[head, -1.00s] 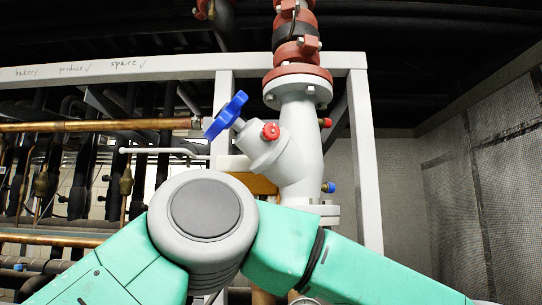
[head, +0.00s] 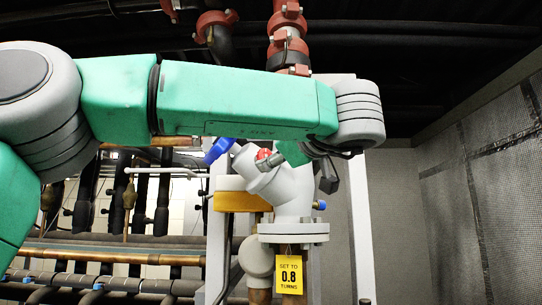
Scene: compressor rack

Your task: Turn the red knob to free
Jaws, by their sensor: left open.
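The red knob (head: 263,154) is small and sits on the side of the pale grey angled valve (head: 295,195). Part of it shows just left of my left gripper. My left gripper (head: 297,170) is open in front of the valve body, its fingers spread and pointing down. One finger lies close to the red knob; I cannot tell whether they touch. The blue handwheel (head: 219,150) is at the valve's upper left, partly hidden by my left forearm. My right gripper is not in view.
A yellow tag (head: 291,275) reading "SET TO 0.8 TURNS" hangs below the valve flange. A small blue cap (head: 319,205) is at the valve's right. Copper and black pipes fill the left. A mesh-covered wall (head: 470,200) stands at the right.

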